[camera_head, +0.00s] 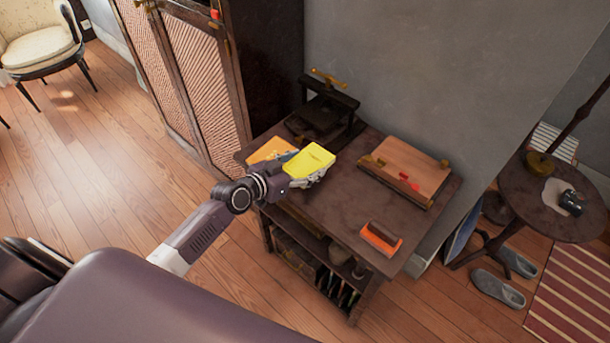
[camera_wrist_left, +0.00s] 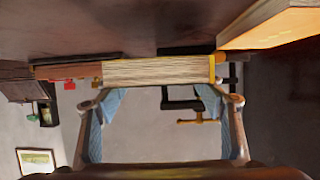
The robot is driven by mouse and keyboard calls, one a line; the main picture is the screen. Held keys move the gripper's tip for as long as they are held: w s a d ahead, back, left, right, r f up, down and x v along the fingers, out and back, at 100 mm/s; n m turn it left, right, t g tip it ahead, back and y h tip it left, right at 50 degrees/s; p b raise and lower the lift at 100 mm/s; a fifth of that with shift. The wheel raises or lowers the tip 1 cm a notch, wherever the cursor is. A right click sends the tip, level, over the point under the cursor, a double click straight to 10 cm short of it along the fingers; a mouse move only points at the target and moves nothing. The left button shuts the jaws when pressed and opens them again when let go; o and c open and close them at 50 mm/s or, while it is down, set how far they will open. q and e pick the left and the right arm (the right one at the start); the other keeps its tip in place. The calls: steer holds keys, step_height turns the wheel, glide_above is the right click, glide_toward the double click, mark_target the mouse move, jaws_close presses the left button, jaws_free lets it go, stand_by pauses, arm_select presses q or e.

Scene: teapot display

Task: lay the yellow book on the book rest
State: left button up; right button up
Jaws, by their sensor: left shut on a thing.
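The yellow book (camera_head: 308,161) is held in my left gripper (camera_head: 298,174) above the back left part of the brown table. In the left wrist view, the page edges of the yellow book (camera_wrist_left: 155,72) show between the two blue-padded fingers. The book rest (camera_head: 408,168), a light wooden board with a dark front ledge and small red and brass pieces, stands on the table to the right of the gripper. Its board is bare in the middle. My right gripper is not in view.
An orange book (camera_head: 268,150) lies on the table (camera_head: 340,205) just left of the gripper. A dark press (camera_head: 322,112) with a brass handle stands behind. An orange-red block-like item (camera_head: 381,239) lies near the front right. The table middle is clear.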

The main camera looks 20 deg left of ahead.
arm_select(q)
step_height(320, 180, down, 4)
steer(key=shift+f+b, duration=0.25)
steer(key=shift+b, duration=0.45)
steer(key=shift+f, duration=0.15)
steer(key=o, duration=1.2)
steer(key=shift+o, duration=0.2)
steer(key=shift+s+r, duration=0.1)
steer(key=shift+r, duration=0.2)
steer(key=v, duration=1.1)
steer(key=shift+s+a, duration=0.2)
steer(key=shift+s, duration=0.15)
